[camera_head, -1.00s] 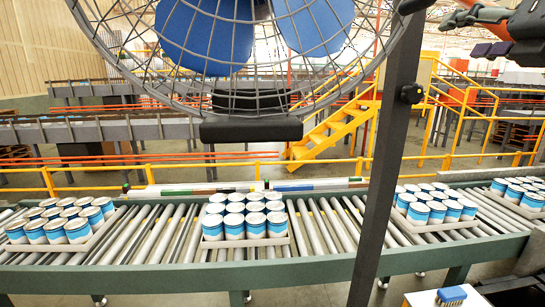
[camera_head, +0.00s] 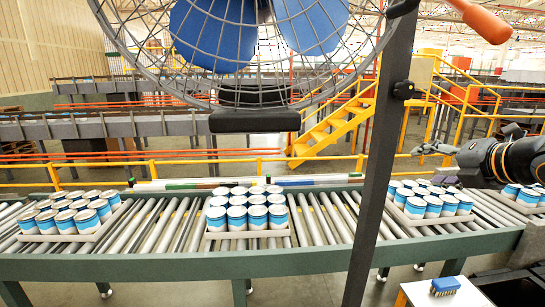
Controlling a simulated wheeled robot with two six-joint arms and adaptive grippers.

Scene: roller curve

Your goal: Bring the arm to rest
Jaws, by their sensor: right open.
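My right arm comes in from the right edge, black with an orange band. Its gripper (camera_head: 420,150) points left and is open and empty. It is in front of the yellow railings, to the right of the dark post, and appears above the right-hand tray of cans in the picture. My left gripper is not in view.
A roller conveyor (camera_head: 150,262) crosses the view, with trays of blue and white cans (camera_head: 238,213) on it. A caged fan (camera_head: 250,45) and a dark post (camera_head: 385,140) stand close in front. A blue brush (camera_head: 445,285) lies on a white surface (camera_head: 465,297) at lower right.

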